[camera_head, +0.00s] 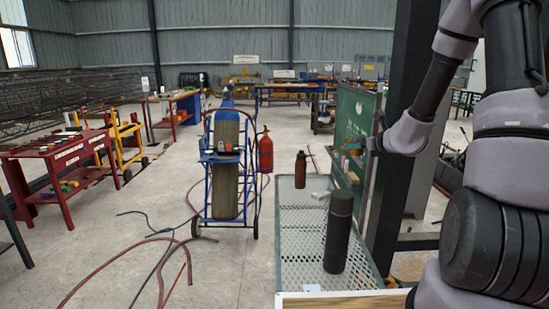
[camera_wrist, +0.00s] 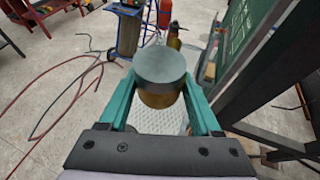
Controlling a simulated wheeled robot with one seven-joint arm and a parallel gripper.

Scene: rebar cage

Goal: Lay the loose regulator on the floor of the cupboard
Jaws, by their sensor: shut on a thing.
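My gripper (camera_head: 358,146) is at the right of the head view, in front of a green board. In the wrist view its teal fingers (camera_wrist: 161,98) are shut on a short round piece with a grey disc top and brass-coloured body, which I take to be the loose regulator (camera_wrist: 160,66). It is held in the air above a perforated metal surface; its underside is hidden. In the head view little of it shows by the fingers. I cannot clearly make out the cupboard; a tall grey panel (camera_head: 432,150) stands partly hidden behind my arm.
The perforated bench (camera_head: 297,235) holds a dark cylinder (camera_head: 340,232) and a brown bottle (camera_head: 300,170). The green board (camera_head: 356,115) and a dark post (camera_head: 392,150) stand close by my arm. Hoses (camera_head: 165,240) lie near a blue cylinder cart (camera_head: 226,165).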

